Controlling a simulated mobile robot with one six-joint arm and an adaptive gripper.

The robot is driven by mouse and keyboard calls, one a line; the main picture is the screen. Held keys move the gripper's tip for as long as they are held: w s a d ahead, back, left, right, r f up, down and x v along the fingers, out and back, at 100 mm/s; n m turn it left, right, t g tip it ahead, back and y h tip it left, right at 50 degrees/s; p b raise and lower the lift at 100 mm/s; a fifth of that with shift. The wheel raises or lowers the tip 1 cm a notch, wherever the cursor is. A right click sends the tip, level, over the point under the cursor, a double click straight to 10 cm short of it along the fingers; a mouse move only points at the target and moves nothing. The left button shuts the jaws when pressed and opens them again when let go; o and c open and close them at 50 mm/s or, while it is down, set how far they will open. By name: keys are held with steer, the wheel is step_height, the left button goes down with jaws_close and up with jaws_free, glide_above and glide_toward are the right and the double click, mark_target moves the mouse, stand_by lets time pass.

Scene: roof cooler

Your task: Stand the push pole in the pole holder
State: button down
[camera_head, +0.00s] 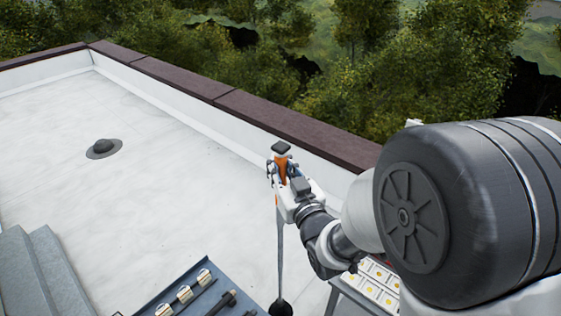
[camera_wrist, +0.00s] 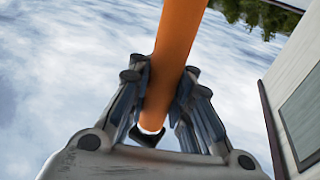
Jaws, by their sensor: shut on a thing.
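The push pole (camera_head: 279,235) hangs nearly upright in the head view, with an orange grip section, a thin grey shaft and a black cap on top. A dark rounded piece (camera_head: 281,307) is at its lower end near the bottom edge; I cannot tell whether it is the pole's foot or part of a holder. My gripper (camera_head: 282,171) is shut around the orange section, just below the cap. In the wrist view my gripper (camera_wrist: 160,105) has its fingers on both sides of the orange push pole (camera_wrist: 176,45). I cannot clearly identify the pole holder.
A blue-grey tray (camera_head: 160,297) with silver cylinders and a dark tool lies at the bottom. A surface with yellow-and-white items (camera_head: 376,288) is under my arm. A parapet with brown coping (camera_head: 290,125) runs behind. A dark roof vent (camera_head: 104,147) stands left; the white roof around it is clear.

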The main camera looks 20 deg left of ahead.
mark_target(282, 229)
steer(key=shift+f, duration=0.3)
step_height(282, 229, down, 2)
steer(key=shift+w+a+f+b, duration=0.1)
steer(key=shift+w+b, duration=0.05)
steer(key=shift+b, duration=0.2)
step_height(282, 229, down, 19)
steer(key=b, duration=2)
steer(key=shift+r, duration=0.2)
steer(key=c, duration=1.3)
jaws_free()
steer(key=shift+c, duration=0.2)
steer(key=v, duration=0.7)
steer(key=shift+s+d, duration=0.25)
